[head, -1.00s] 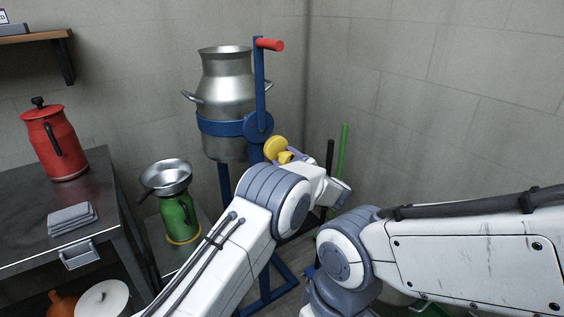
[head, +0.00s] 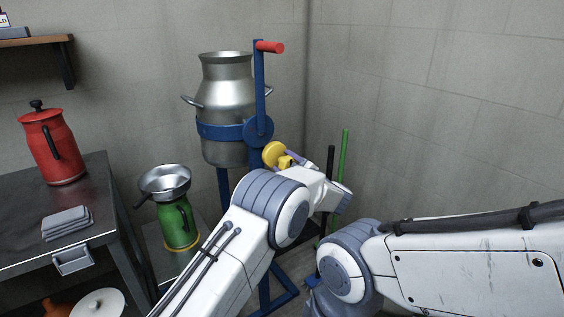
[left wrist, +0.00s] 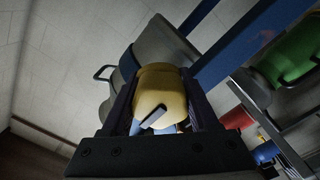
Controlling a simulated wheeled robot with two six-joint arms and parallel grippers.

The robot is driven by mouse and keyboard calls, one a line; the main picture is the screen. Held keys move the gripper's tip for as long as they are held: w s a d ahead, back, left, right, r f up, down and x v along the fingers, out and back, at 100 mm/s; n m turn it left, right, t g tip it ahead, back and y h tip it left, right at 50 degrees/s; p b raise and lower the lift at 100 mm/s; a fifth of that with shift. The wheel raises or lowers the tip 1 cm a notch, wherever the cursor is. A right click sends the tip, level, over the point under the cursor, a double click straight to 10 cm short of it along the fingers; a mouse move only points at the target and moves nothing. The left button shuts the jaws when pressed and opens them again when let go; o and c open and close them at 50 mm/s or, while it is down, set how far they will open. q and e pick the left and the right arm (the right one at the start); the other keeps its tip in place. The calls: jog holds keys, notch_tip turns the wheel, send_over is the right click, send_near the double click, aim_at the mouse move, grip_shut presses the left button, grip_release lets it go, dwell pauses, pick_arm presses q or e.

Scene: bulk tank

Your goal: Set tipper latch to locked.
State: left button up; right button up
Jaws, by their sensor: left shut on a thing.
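The tipper is a blue stand with a steel milk can (head: 225,98) held upright in a blue band (head: 218,131). A blue lever with a red grip (head: 269,47) stands up at its right side. The yellow tipper latch knob (head: 273,153) is just below the blue pivot disc (head: 258,129). My left gripper (head: 292,158) is at the latch, partly hidden by my own wrist. In the left wrist view the yellow knob (left wrist: 162,88) sits between the two fingers, which are shut on it. A small dark bar crosses the knob's face. My right gripper is not in view.
A steel table (head: 98,205) at the left carries a red can (head: 55,147) and a folded grey cloth (head: 67,223). A green can (head: 178,225) with a steel funnel (head: 165,180) stands beside it. Green and black poles lean by the right wall.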

pick_arm(q)
jog(key=o, duration=1.4)
jog(key=shift+c, duration=0.2)
jog(key=v, duration=1)
jog(key=shift+s+p, duration=0.25)
jog(key=shift+p, duration=0.2)
jog(key=shift+d, duration=0.1)
